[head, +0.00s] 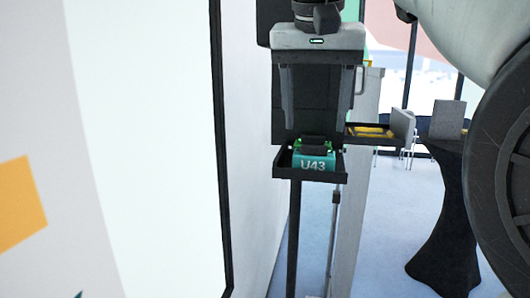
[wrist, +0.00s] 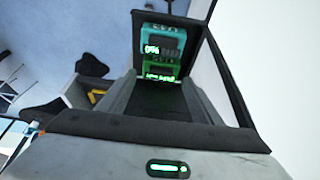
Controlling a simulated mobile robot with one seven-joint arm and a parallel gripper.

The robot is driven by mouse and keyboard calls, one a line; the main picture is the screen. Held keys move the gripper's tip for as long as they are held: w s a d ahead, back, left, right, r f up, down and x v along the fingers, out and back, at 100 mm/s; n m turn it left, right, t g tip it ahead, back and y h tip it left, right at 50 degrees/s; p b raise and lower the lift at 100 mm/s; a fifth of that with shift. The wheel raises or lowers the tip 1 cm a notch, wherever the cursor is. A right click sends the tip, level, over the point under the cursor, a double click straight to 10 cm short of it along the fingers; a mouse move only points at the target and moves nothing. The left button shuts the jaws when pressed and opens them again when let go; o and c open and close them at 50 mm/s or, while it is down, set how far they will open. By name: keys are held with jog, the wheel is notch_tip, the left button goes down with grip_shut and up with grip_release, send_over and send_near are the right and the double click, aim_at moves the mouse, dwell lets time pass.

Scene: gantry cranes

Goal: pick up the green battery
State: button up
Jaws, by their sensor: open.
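The green battery (head: 314,162) is a teal-green block with white "U43" lettering and a dark top. Nothing is seen touching the battery.
A dark post stands under the tray. To its right are a side tray with a yellow item (head: 370,132), white chairs and a black-draped table (head: 450,200). A wall with a dark-edged panel (head: 165,150) is close on the left. My arm fills the upper right.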

jog(key=x, duration=0.5)
jog(key=shift+w+b, duration=0.15)
jog(key=shift+b, duration=0.15)
jog(key=c, duration=0.8)
jog(key=shift+r, duration=0.1)
